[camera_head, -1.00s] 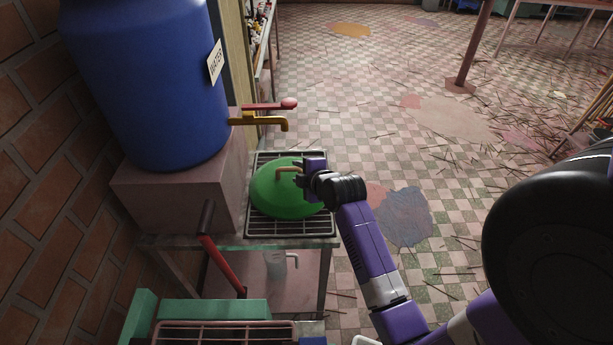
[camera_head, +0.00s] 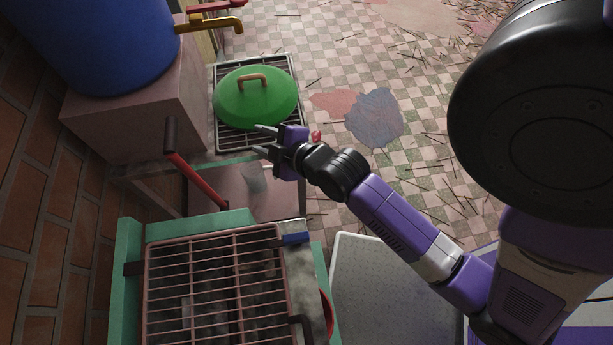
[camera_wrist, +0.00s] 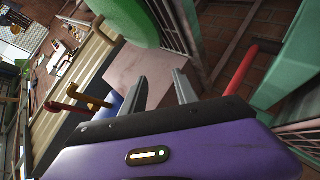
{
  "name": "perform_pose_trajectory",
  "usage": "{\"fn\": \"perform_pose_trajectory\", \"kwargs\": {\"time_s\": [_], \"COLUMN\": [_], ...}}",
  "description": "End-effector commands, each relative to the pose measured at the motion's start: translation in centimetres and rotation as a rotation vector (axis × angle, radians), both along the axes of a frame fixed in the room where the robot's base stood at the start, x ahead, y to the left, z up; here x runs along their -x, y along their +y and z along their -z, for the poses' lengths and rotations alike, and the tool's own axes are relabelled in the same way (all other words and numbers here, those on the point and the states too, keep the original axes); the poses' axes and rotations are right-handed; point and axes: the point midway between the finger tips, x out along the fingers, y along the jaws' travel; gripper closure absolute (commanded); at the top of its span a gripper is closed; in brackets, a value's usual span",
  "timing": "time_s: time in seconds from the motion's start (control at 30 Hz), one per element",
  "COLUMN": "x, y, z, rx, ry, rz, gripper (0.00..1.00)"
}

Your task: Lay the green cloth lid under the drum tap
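The green lid (camera_head: 256,98) is a round dome with a tan handle on top. In the head view it lies on the metal rack (camera_head: 227,143) beside the drum's pink block, in front of and below the brass drum tap (camera_head: 212,25). Part of the lid also shows at the top of the wrist view (camera_wrist: 128,18). The blue drum (camera_head: 100,45) stands at the upper left. My gripper (camera_head: 262,139) is open and empty, apart from the lid, on its near side. In the wrist view its two fingers (camera_wrist: 158,92) stand spread with nothing between them.
A red lever bar (camera_head: 200,182) slants up near the stand. A green-framed grill (camera_head: 215,290) fills the front left.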

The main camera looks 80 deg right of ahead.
Motion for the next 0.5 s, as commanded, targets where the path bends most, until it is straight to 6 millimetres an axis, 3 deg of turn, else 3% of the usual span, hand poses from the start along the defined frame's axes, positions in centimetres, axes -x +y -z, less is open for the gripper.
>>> {"fn": "perform_pose_trajectory", "kwargs": {"time_s": [0.03,0.2,0.4,0.5], "x": [1.2,5.0,10.2,12.3], "y": [2.8,9.8,16.2,18.2], "z": [0.1,-1.4,-5.1,-7.1], "rx": [-0.048,-0.237,-0.492,-0.607], "ry": [-0.031,-0.165,-0.290,-0.330], "rz": [-0.018,-0.055,-0.114,-0.138], "gripper": [0.64,0.64,0.64,0.64]}}
